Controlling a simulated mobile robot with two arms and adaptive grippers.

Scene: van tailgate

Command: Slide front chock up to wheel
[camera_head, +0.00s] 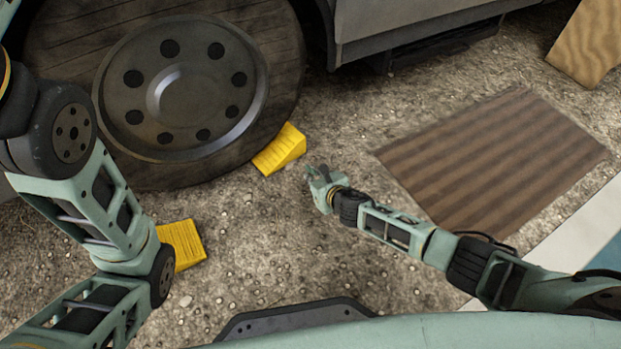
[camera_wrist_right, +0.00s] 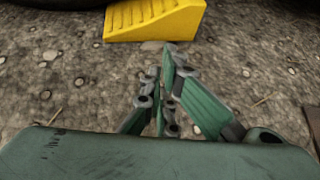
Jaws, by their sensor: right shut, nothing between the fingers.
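A yellow wedge chock (camera_head: 280,149) lies on the gravel at the right side of the wheel (camera_head: 181,86), at or very near the tyre. A second yellow chock (camera_head: 181,244) lies on the gravel below the wheel, apart from it and partly hidden by my left arm. My right gripper (camera_head: 314,175) is shut and empty, low over the gravel just right of the first chock. In the right wrist view the shut fingers (camera_wrist_right: 168,85) point toward that chock (camera_wrist_right: 153,18), with a small gap of gravel between. My left gripper is out of view.
A brown striped mat (camera_head: 492,160) lies on the gravel to the right. A wooden board (camera_head: 590,42) is at the top right. The grey vehicle body (camera_head: 400,20) overhangs at the top. Open gravel lies between the two chocks.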

